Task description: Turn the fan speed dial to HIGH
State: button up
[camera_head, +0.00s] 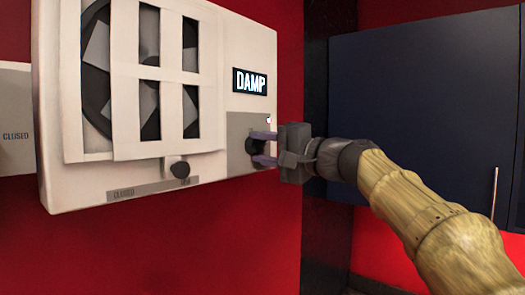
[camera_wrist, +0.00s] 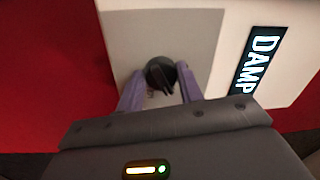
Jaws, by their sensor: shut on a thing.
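The fan speed dial (camera_head: 253,146) is a round black knob on a grey plate (camera_head: 237,131) at the right side of the white fan unit (camera_head: 212,90). In the wrist view the dial (camera_wrist: 161,73) shows a raised pointer ridge and sits between the two purple fingers. My gripper (camera_head: 264,148) reaches in from the right and is shut on the dial, one finger on each side. The markings around the dial are mostly hidden or too small to read. A display (camera_head: 250,82) above the dial reads DAMP.
A slider knob (camera_head: 180,169) sits on a strip marked CLOSED below the louvre grille (camera_head: 140,75). A panel marked CLOSED (camera_head: 15,120) is at the far left. A dark blue cabinet (camera_head: 430,90) stands at the right behind my arm. The wall is red.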

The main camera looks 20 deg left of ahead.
jog(key=m, duration=0.6)
jog(key=shift+r+t+p, duration=0.15)
jog(key=shift+t+p, duration=0.15)
jog(key=shift+p, duration=0.05)
jog(key=m, duration=0.3)
jog(key=m+p, duration=0.1)
jog(key=m, duration=0.1)
jog(key=shift+m+t+h, duration=0.3)
jog(key=shift+m, duration=0.1)
jog(key=o, duration=1)
jog(key=shift+d, duration=0.1)
jog(key=shift+s+d, duration=0.15)
jog(key=shift+d, duration=0.15)
jog(key=b+v, duration=0.7)
jog(key=v, duration=0.9)
jog(key=shift+s+d+b, duration=0.1)
jog(key=shift+d+b, duration=0.15)
jog(key=shift+b, duration=0.15)
